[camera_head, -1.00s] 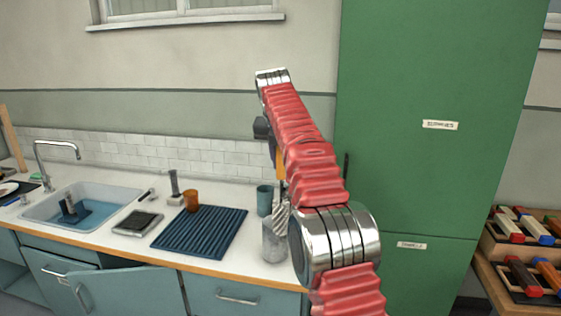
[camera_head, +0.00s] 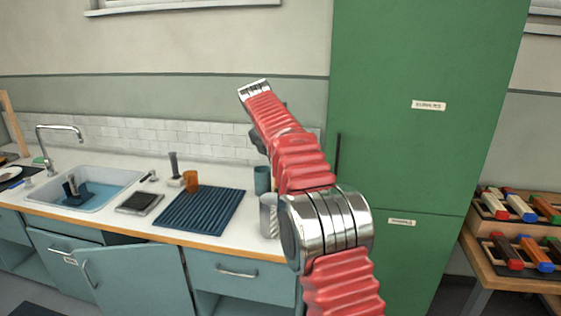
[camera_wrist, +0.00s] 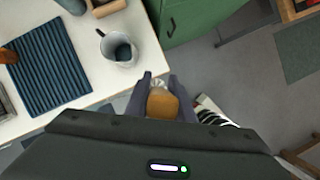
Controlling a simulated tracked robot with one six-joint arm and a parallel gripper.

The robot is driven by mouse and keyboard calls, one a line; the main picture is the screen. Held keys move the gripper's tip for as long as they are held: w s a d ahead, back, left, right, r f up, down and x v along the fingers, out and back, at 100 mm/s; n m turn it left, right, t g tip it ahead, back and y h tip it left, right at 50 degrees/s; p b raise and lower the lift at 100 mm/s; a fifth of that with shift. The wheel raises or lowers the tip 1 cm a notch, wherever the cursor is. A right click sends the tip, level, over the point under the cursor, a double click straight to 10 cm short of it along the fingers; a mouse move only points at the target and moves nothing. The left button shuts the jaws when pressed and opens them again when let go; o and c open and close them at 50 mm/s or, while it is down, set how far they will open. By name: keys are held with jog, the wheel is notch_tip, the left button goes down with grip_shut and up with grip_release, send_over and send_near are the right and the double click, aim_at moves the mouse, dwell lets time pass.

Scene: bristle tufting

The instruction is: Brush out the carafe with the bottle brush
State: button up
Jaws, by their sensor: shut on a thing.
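The carafe (camera_head: 268,215), a pale grey vessel, stands upright near the counter's right end, partly hidden by my arm in the head view. In the head view, my arm hides the gripper and brush.
A ribbed blue mat (camera_head: 200,210) lies left of the carafe, with an orange cup (camera_head: 190,182) behind it. A teal cup (camera_head: 262,180) stands behind the carafe. A cabinet door (camera_head: 140,283) hangs open below the counter. A tall green cabinet (camera_head: 425,150) stands right.

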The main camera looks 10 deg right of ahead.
jog(key=s+f+m+g+y, duration=0.1)
jog(key=s+f+m+g, duration=0.2)
jog(key=s+f+m, duration=0.6)
jog(key=s+f+m+g+y, duration=0.2)
jog(key=s+f+m+g, duration=0.2)
jog(key=s+f+m, duration=0.5)
jog(key=shift+s+a+f+m+y, duration=0.15)
jog(key=shift+s+f+m+y, duration=0.15)
jog(key=shift+f+m, duration=2.9)
jog(key=shift+r+m, duration=0.5)
jog(key=shift+r, duration=0.05)
